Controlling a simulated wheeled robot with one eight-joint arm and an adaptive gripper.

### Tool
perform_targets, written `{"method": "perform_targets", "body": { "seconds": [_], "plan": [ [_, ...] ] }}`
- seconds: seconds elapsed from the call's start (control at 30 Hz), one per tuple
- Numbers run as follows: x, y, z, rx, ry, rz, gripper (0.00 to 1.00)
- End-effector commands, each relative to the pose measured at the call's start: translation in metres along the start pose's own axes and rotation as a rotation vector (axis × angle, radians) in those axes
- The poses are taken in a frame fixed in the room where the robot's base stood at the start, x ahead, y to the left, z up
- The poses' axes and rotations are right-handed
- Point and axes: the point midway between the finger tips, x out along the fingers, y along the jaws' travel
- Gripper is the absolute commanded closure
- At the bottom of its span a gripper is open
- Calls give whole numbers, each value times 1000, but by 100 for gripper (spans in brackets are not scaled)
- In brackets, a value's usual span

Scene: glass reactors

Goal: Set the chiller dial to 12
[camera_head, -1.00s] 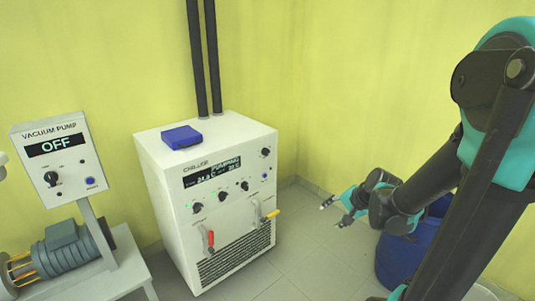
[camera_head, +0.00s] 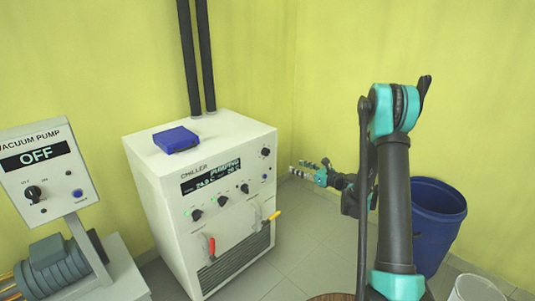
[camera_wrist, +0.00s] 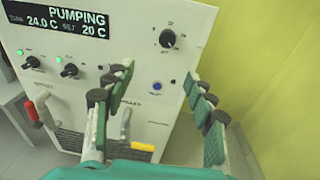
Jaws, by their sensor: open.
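The white chiller (camera_head: 222,245) stands on the floor; its display (camera_head: 211,178) reads PUMPING, 24.0 C and set 20 C. A black dial (camera_head: 265,152) with small marks around it sits at the upper right of its front; the wrist view shows this dial (camera_wrist: 167,39) too, its numbers too small to read. Several smaller black knobs (camera_head: 223,201) line up below the display. My gripper (camera_head: 306,166) is open and empty, to the right of the front panel. In the wrist view its fingers (camera_wrist: 157,78) straddle the blue button (camera_wrist: 157,86) below the dial, apparently without touching.
A red-handled valve (camera_head: 211,247) and a yellow-handled valve (camera_head: 272,217) stick out from the chiller's lower front. A blue box (camera_head: 176,140) lies on top. The vacuum pump panel (camera_head: 42,170) stands at left, a blue barrel (camera_head: 437,225) at right. Floor right of the chiller is clear.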

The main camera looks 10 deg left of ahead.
Motion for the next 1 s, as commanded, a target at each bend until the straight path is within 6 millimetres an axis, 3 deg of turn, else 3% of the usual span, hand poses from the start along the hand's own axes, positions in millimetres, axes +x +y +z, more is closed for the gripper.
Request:
{"method": "perform_targets", "body": {
  "seconds": [0.13, 0.37, 1.0],
  "plan": [
    [6, -11, -8, 125, -63, -3, 45],
    [17, -13, -9, 169, -85, -1, 45],
    [137, -14, 1, 165, -83, 0, 45]
  ]
}}
